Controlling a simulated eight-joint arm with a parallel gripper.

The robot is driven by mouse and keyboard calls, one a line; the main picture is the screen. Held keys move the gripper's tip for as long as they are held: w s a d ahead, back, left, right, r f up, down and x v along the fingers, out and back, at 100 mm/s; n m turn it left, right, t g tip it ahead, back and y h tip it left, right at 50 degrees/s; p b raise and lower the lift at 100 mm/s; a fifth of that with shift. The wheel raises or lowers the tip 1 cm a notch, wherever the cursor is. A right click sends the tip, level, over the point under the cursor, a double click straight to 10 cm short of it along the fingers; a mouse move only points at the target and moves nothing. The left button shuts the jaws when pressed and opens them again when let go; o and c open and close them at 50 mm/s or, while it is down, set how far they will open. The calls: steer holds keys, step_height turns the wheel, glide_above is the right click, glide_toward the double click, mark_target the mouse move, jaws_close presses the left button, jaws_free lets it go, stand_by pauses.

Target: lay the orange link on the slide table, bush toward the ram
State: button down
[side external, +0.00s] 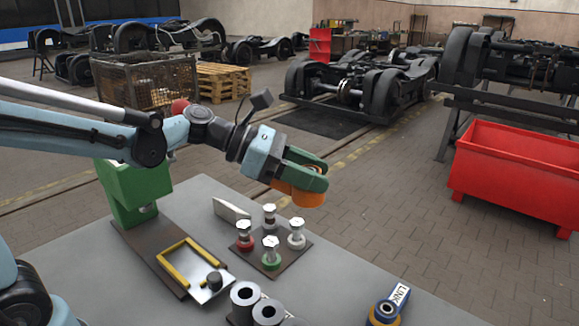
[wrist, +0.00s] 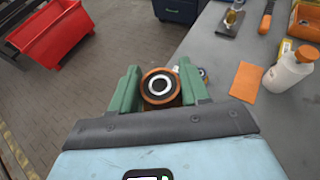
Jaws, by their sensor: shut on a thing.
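My gripper (side external: 308,178) has green fingers and is shut on the orange link (side external: 298,196), held in the air above the bench, behind the studs. In the wrist view the link's round end (wrist: 160,87), with a dark ring and pale centre, shows between the fingers (wrist: 157,90); the rest of the link is hidden. The slide table appears to be the grey plate (side external: 190,264) with a yellow frame and a dark pin, lying on a dark rail at the bench's left. The green block (side external: 138,188) at the rail's far end appears to be the ram.
Several upright studs with coloured collars stand on a dark plate (side external: 297,256) right of the slide table. Grey cylinders (side external: 245,296) and a blue link labelled LINK (side external: 397,297) are at the front.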

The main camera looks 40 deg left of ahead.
mark_target(369, 284)
steer(key=s+a+r+n+t+y, duration=0.1)
steer(key=a+r+n+t+y, duration=0.1)
steer(key=a, duration=0.4)
steer(key=s+a+r+n+t+y, duration=0.1)
steer(key=a+r+n+t+y, duration=0.2)
steer(key=a, duration=0.4)
steer(key=shift+s+a+r+n+y, duration=0.25)
steer(key=shift+r+n+y, duration=0.4)
steer(key=shift+n+y, duration=0.55)
steer(key=shift+d, duration=0.15)
